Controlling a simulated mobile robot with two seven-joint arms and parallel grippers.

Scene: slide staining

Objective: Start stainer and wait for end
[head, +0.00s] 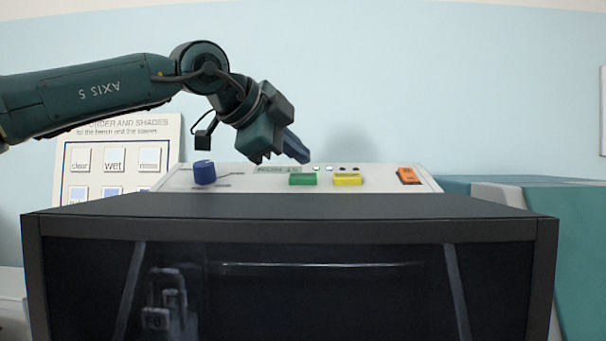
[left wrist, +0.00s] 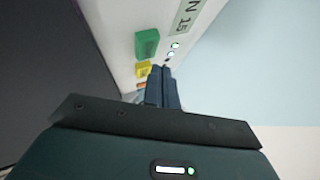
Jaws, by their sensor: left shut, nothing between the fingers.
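The stainer (head: 290,228) stands in front of me, with a dark glossy front and a pale sloped control panel (head: 240,182) on top. The panel carries a blue knob (head: 204,172), a green button (head: 303,179), a yellow button (head: 347,179) and an orange switch (head: 408,176). Small indicator lights sit above the buttons; some are lit. My left gripper (head: 303,157) is shut and empty, just above and behind the green button, apart from it as far as I can tell. In the left wrist view the fingers (left wrist: 163,72) point past the green button (left wrist: 147,43) and the yellow button (left wrist: 143,69).
A wall chart (head: 115,155) with labelled squares stands behind the stainer at the left. A teal machine (head: 560,215) stands close at the right.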

